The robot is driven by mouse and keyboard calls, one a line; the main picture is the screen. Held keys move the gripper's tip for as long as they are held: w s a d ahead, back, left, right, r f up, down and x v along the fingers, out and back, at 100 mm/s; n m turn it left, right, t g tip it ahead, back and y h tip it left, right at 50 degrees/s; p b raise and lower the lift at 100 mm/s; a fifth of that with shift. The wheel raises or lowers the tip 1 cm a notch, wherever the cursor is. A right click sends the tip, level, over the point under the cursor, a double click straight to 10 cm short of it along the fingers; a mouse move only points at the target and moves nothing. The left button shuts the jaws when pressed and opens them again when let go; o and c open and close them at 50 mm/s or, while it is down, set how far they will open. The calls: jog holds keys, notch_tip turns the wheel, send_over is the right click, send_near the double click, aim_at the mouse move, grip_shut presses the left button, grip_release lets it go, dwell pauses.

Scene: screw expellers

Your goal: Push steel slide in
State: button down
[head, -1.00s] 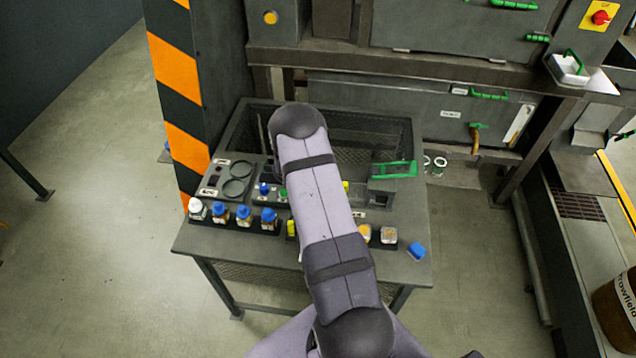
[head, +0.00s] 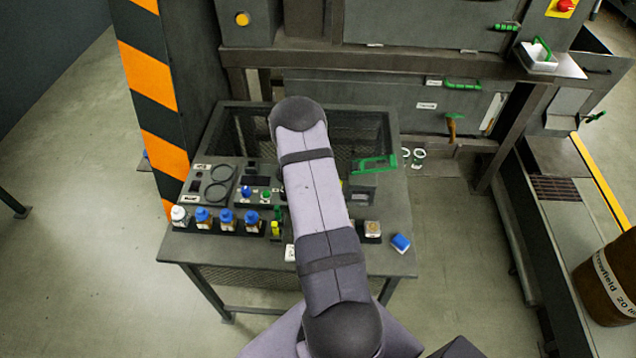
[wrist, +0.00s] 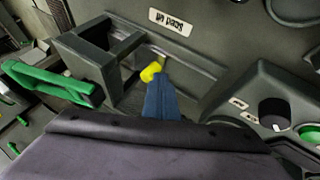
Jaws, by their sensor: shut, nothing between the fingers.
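In the wrist view, a yellow knob (wrist: 151,71) sits at the end of a thin steel strip (wrist: 160,50), which looks like the steel slide. The strip lies beside a grey open-framed block (wrist: 97,50) on the panel. My gripper (wrist: 157,80) shows as narrow blue fingers, shut, with the tip right at the yellow knob. I cannot tell whether they touch. Nothing shows between the fingers. In the head view, my own arm hides the gripper and most of the slide area. The grey block (head: 362,194) shows just right of the arm.
A green handle (head: 375,164) stands by the grey block, also in the wrist view (wrist: 50,82). A dark knob and green button (wrist: 308,134) lie to the right there. Several bottles (head: 227,221) line the bench's front left.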

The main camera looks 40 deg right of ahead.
jog(key=shift+s+d, duration=0.2)
jog(key=shift+s, duration=0.1)
jog(key=shift+w+a+p, duration=0.2)
jog(key=shift+a+p, duration=0.2)
jog(key=a, duration=0.1)
jog(key=w+a, duration=0.1)
jog(key=w+a+r+p, duration=0.1)
jog(key=shift+a, duration=0.3)
jog(key=w+v, duration=0.1)
jog(key=v, duration=0.7)
jog(key=shift+s+a+r+b, duration=0.25)
jog(key=shift+s+r+b, duration=0.1)
jog(key=shift+s, duration=0.2)
